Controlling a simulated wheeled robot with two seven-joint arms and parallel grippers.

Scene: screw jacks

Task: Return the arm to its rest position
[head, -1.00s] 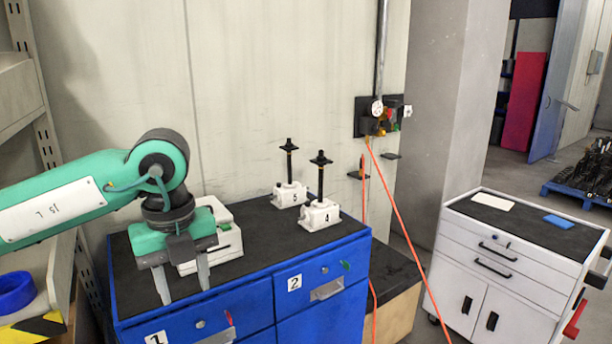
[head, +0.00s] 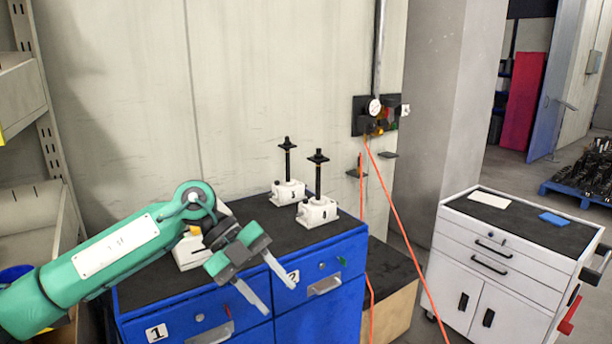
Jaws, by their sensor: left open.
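My left gripper (head: 274,293) is open and empty. It hangs in front of the blue cabinet's front edge, with its fingers pointing down and right, and partly covers the label 2. Two screw jacks stand upright on the black top of the blue cabinet (head: 248,243). The rear jack (head: 288,190) and the front jack (head: 317,209) each have a white base and a black screw, and both are apart from the gripper. A white block-like object (head: 187,254) on the cabinet is partly hidden behind my left arm. My right gripper is not in view.
A white drawer cart (head: 508,262) stands at the right with a white sheet and a blue pad on top. An orange hose (head: 403,232) hangs from a wall fitting (head: 376,117). Shelving (head: 25,100) stands at the left. The floor between cabinet and cart is narrow.

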